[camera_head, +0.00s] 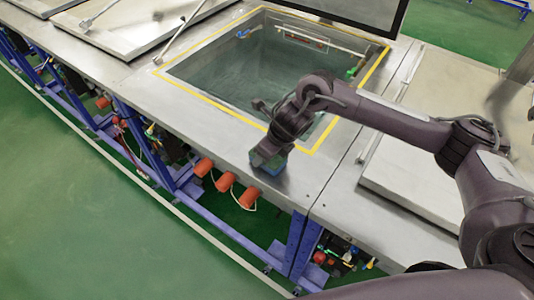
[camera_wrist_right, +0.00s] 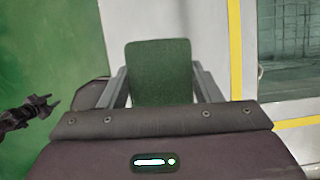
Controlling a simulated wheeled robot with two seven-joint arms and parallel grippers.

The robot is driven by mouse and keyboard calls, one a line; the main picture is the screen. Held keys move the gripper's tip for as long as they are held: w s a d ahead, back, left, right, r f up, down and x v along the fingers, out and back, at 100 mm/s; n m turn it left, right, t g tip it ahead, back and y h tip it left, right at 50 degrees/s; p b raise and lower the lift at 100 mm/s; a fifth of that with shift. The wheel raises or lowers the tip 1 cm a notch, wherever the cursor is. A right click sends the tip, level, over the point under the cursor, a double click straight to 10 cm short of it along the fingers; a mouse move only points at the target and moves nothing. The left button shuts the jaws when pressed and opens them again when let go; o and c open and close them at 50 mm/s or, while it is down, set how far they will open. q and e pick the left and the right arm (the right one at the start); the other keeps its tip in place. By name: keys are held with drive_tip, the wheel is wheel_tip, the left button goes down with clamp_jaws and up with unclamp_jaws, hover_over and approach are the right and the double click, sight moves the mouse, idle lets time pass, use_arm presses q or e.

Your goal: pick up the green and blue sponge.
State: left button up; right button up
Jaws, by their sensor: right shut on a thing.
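The sponge (camera_wrist_right: 160,72) shows its green face in the right wrist view, upright between the two fingers. In the head view a small blue-green edge of the sponge (camera_head: 273,166) shows under the fingers; the rest is hidden by my gripper. My right gripper (camera_head: 266,160) is shut on the sponge, over the steel worktop near its front edge. The fingers also show in the right wrist view (camera_wrist_right: 160,88), one on each side of the sponge. I cannot tell whether the sponge touches the worktop. My left gripper is not seen in the head view.
A yellow-edged opening (camera_head: 235,82) with its lid (camera_head: 352,10) raised lies behind my right gripper. Closed steel lids (camera_head: 135,30) lie to both sides. Orange-red cylinders (camera_head: 225,181) hang below the front edge. Green floor (camera_head: 90,215) is clear in front.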

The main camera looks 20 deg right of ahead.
wheel_tip(320, 180, up, 7)
drive_tip(key=shift+w+b, duration=0.15)
drive_tip(key=shift+b, duration=0.75)
wheel_tip(320, 180, up, 12)
drive_tip(key=p, duration=0.1)
drive_tip(key=shift+r+p, duration=0.15)
drive_tip(key=shift+p, duration=0.25)
drive_tip(key=o, duration=0.3)
drive_tip(key=shift+c, duration=1.2)
